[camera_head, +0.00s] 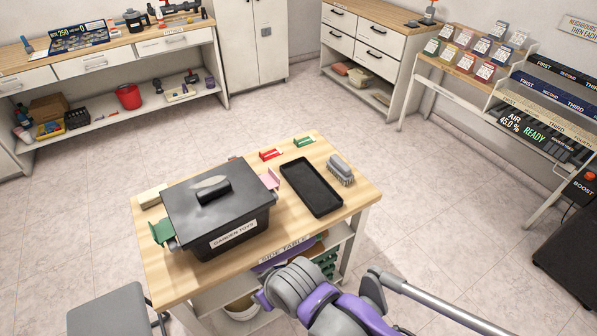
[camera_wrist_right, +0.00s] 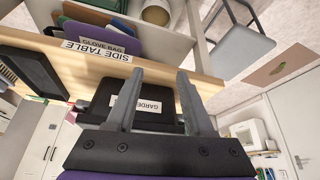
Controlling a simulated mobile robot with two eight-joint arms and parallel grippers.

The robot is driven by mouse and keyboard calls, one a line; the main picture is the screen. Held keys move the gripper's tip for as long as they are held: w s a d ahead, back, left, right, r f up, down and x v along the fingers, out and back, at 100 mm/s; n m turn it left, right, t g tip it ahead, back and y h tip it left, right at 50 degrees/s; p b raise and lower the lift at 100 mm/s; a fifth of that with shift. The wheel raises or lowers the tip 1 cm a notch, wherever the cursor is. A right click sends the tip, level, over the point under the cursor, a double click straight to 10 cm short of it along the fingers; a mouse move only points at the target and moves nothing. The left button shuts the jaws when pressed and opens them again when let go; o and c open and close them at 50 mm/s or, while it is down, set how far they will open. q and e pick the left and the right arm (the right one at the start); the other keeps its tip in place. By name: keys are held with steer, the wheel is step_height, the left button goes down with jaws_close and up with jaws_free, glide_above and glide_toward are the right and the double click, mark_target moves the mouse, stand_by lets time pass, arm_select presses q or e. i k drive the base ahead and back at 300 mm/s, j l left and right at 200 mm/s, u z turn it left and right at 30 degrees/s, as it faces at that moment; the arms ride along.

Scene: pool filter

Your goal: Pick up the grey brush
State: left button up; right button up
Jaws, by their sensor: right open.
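The grey brush (camera_head: 341,170) lies on the right end of the wooden side table (camera_head: 165,275), beside a black tray (camera_head: 311,187). In the head view my right arm comes in at the bottom, in front of the table; its fingertips do not show clearly there. In the right wrist view my right gripper (camera_wrist_right: 160,100) is open, with two grey fingers apart and nothing between them. Beyond the fingers are the table edge and the black lidded box (camera_wrist_right: 103,95). My left gripper is not in view.
The black box (camera_head: 220,210) labelled "GARDEN TOYS" fills the table's left half, with a green clip (camera_head: 162,232) at its side. Red (camera_head: 270,154) and green (camera_head: 304,142) pieces lie at the back edge. A grey stool (camera_head: 108,310) stands at the lower left.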

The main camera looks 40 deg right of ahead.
mark_target(338, 166)
steer(key=z, duration=1.9)
